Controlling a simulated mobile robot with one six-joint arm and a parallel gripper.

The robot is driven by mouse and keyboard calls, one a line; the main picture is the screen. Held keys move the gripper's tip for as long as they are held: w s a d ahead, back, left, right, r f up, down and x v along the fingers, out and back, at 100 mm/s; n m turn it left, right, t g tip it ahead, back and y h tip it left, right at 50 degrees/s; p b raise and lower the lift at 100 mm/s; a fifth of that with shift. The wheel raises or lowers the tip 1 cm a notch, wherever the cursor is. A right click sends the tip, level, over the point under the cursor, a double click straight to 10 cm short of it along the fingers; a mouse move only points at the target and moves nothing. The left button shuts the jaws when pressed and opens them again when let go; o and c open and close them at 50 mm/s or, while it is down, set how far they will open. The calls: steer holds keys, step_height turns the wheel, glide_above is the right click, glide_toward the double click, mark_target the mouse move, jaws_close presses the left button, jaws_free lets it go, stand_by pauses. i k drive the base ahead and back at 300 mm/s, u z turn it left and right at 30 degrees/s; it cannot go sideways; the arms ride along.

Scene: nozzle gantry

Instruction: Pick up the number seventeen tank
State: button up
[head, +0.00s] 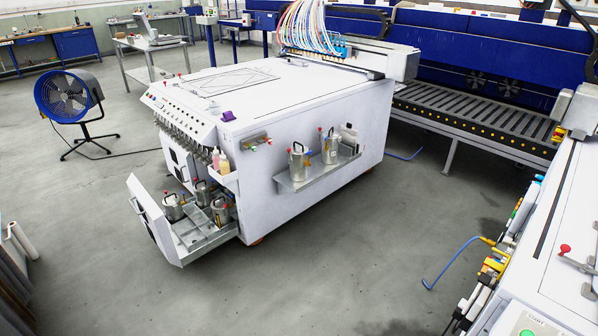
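Several small metal tanks with dark handles and red caps are in view. Three stand upright in the pulled-out drawer (191,236) at the front of the white printing machine: a left tank (173,212), a rear tank (201,194) and a right tank (221,214). Two more stand upright on the grey side shelf (316,177), a left shelf tank (298,166) and a right shelf tank (330,152). Any numbers are too small to read, so I cannot tell which is number seventeen. My gripper is not in view.
The white printing machine (310,110) fills the middle. A blue fan (70,97) stands at left. Another white machine (565,230) and a blue hose (450,260) edge the right. The grey floor in front is clear.

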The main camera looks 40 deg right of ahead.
mark_target(299, 166)
steer(key=i, duration=1)
steer(key=u, duration=0.15)
steer(key=k, duration=0.95)
steer(key=z, duration=0.15)
steer(key=i, duration=0.6)
